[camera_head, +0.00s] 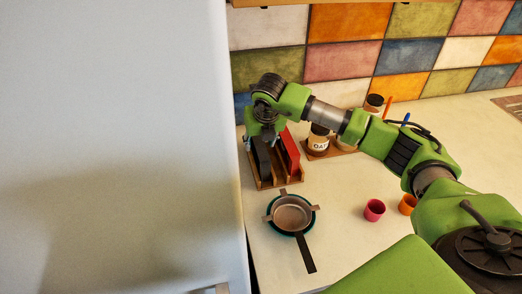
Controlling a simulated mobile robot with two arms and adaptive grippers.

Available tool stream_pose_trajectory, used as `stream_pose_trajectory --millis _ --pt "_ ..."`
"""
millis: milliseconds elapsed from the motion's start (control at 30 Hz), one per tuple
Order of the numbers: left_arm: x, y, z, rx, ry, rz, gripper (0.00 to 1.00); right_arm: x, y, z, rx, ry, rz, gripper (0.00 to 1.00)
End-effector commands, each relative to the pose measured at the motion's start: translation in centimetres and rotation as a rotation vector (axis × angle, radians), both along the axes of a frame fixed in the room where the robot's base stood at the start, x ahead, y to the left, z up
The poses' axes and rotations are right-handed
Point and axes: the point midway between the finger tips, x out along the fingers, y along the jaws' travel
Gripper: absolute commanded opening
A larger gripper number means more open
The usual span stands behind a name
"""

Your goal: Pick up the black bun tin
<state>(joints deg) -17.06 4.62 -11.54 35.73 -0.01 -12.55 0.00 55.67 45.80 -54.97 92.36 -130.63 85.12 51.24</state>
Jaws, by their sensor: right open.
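A dark upright thing, which looks like the black bun tin (262,160), stands on edge in a wooden rack (264,184) beside the white cabinet. A red flat piece (290,150) stands in the same rack, to its right. My right gripper (262,141) points down at the top of the dark tin. Its fingers are open, one to each side of the tin's upper edge as far as I can see. Whether they touch it I cannot tell. The gripper and wrist hide the tin's top. My left gripper is not in view.
A large white cabinet (120,150) fills the left, close to the rack. A pan (291,214) with a dark handle sits in front of the rack. Jars (318,139) stand behind to the right. Pink (374,210) and orange (407,204) cups stand on the counter.

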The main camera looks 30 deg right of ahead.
Motion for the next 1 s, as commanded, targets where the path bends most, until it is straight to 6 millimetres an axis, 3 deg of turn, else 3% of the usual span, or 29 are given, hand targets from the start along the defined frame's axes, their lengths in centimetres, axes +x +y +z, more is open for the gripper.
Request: stream_pose_trajectory --millis 233,400,767,1000 --pt "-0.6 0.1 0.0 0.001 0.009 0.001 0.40 0.1 0.0 -0.3 0.000 -0.001 0.000 0.43" --pt "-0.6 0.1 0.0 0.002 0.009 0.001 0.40 0.1 0.0 -0.2 0.000 -0.001 0.000 0.00" --pt "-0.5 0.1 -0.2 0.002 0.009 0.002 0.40 0.1 -0.1 0.0 0.001 -0.003 -0.001 0.00" --pt "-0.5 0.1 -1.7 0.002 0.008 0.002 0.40 0.3 0.0 1.4 0.001 -0.009 0.000 0.00"
